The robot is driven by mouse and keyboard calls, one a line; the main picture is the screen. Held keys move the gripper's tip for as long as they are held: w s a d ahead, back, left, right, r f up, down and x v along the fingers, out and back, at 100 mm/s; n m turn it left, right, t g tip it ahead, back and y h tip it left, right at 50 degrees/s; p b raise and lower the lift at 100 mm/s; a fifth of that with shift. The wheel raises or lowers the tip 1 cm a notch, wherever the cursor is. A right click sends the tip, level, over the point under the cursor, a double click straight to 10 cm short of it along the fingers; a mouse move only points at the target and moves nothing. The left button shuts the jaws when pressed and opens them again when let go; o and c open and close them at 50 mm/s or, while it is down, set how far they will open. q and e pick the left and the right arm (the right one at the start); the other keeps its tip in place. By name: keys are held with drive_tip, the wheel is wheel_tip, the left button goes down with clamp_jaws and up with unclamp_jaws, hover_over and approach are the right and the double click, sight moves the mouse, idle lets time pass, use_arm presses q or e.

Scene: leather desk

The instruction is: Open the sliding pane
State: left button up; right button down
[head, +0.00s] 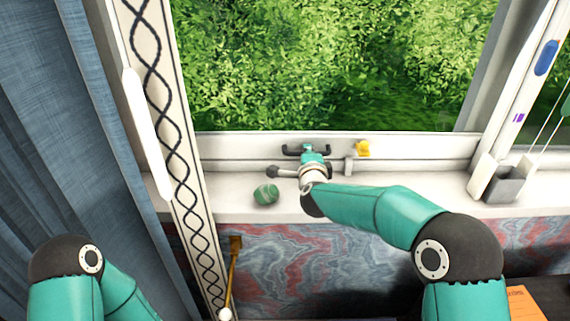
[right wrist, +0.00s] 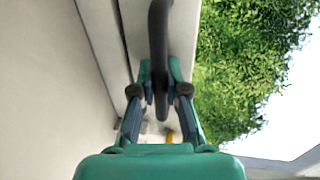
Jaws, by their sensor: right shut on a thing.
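The pane's white lower rail (head: 235,147) runs along the back of the sill, with green foliage seen above it. A dark bar handle (head: 291,150) is mounted on this rail, and it fills the middle of the right wrist view (right wrist: 158,35). My right gripper (head: 314,157) reaches the handle from the front. In the right wrist view its two fingers (right wrist: 160,85) are closed around the bar, one on each side. The gripper hides part of the handle in the head view. My left gripper is out of view; only part of that arm shows at the lower left.
On the white sill (head: 225,205) a green ball-like object (head: 266,193) lies left of my right gripper. A yellow item (head: 362,148) sits on the rail, right of the handle. A grey box (head: 505,185) stands at right. A blue curtain (head: 45,130) hangs at left.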

sight(368, 155)
drive_tip(key=d+b, duration=0.2)
drive_tip(key=d, duration=0.3)
drive_tip(key=d+b, duration=0.3)
drive_tip(key=d, duration=0.2)
drive_tip(key=d+f+b, duration=0.1)
drive_tip(key=d+b, duration=0.1)
drive_tip(key=d, duration=0.3)
drive_tip(key=shift+d, duration=0.15)
drive_tip(key=shift+d+r+b, duration=0.15)
drive_tip(key=shift+d+b, duration=0.2)
drive_tip(key=shift+d, duration=0.1)
drive_tip(key=c, duration=1.2)
unclamp_jaws()
drive_tip(key=shift+r, duration=0.15)
drive_tip(key=s, duration=0.4)
drive_tip(key=s+r, duration=0.1)
drive_tip(key=s, duration=0.3)
drive_tip(key=s+r, duration=0.1)
drive_tip(key=s, duration=0.2)
drive_tip(key=shift+s+r, duration=0.15)
drive_tip(key=shift+s, duration=0.25)
